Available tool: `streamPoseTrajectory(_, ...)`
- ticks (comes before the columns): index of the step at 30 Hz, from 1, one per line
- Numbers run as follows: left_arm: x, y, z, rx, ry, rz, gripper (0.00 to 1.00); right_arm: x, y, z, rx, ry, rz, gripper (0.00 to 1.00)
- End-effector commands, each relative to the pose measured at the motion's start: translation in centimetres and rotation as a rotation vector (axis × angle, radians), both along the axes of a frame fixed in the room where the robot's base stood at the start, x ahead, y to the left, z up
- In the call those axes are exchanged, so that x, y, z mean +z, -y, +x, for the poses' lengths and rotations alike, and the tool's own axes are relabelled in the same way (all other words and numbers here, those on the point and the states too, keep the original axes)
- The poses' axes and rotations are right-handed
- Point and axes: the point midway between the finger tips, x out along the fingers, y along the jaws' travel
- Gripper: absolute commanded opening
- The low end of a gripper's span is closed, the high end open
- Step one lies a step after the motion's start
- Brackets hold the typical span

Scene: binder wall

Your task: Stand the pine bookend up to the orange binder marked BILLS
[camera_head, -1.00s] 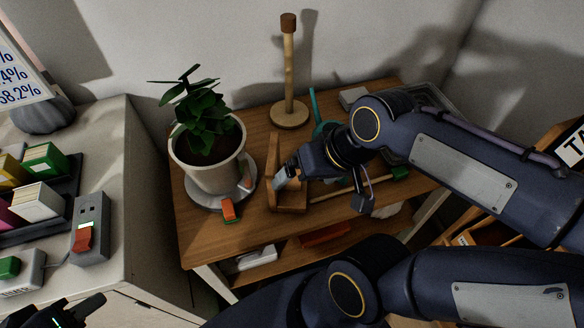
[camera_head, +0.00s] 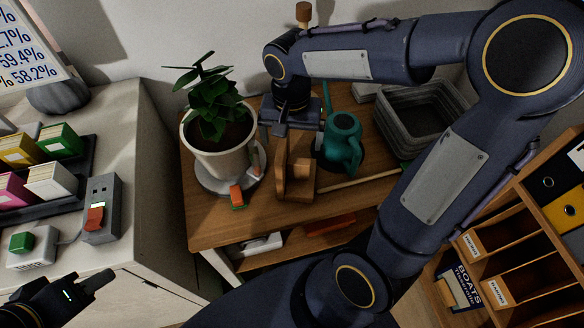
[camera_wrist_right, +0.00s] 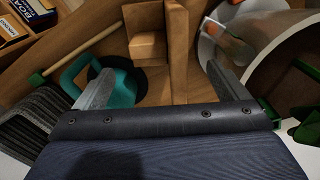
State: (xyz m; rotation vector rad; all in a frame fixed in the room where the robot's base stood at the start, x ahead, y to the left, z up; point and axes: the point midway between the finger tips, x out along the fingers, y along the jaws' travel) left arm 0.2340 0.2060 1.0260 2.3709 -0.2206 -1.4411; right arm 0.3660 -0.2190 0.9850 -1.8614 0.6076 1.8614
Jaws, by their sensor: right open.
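The pine bookend (camera_head: 296,178) is an L-shaped wooden piece on the brown side table, with an upright board and a block at its foot. It also shows in the right wrist view (camera_wrist_right: 178,50). My right gripper (camera_head: 287,138) is at the back end of the bookend. In the right wrist view its open fingers (camera_wrist_right: 157,76) are spread with the bookend's upright between their lines, and no grip shows. My left gripper (camera_head: 98,283) is at the lower left, far from the bookend; its jaw opening is unclear. No BILLS label is readable.
A potted plant (camera_head: 217,150) stands left of the bookend, a teal watering can (camera_head: 342,143) to its right. A grey basket (camera_head: 409,128) is further right. A wooden rod (camera_head: 358,181) lies in front. A cubby shelf (camera_head: 505,245) at right holds a black binder and a yellow binder (camera_head: 573,208).

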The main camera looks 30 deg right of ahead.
Motion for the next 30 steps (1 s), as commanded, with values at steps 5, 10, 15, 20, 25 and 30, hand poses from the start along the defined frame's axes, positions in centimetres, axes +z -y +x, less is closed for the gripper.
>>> streamPoseTrajectory(5,0.1,0.0,0.0,0.000,0.000,0.000,0.36,-2.1,0.3,-0.2,0.000,-0.004,0.000,0.94)
streamPoseTrajectory(10,0.4,0.0,0.0,0.000,0.000,0.000,0.36,-4.6,0.9,-0.5,0.000,-0.004,0.001,0.94)
streamPoseTrajectory(15,0.3,0.0,0.0,0.000,0.000,0.000,0.36,-6.4,0.8,-0.4,0.000,-0.001,0.002,0.94)
streamPoseTrajectory(20,0.2,0.0,0.0,0.000,0.000,0.000,0.36,-6.6,0.8,-0.3,0.000,0.001,0.002,0.94)
streamPoseTrajectory(25,0.2,0.0,0.0,0.000,0.000,0.000,0.36,-6.5,0.8,-0.3,0.001,0.001,0.002,0.83)
streamPoseTrajectory(30,0.2,0.0,0.0,0.000,0.000,0.000,0.36,-6.5,0.8,-0.3,0.001,0.001,0.002,0.61)
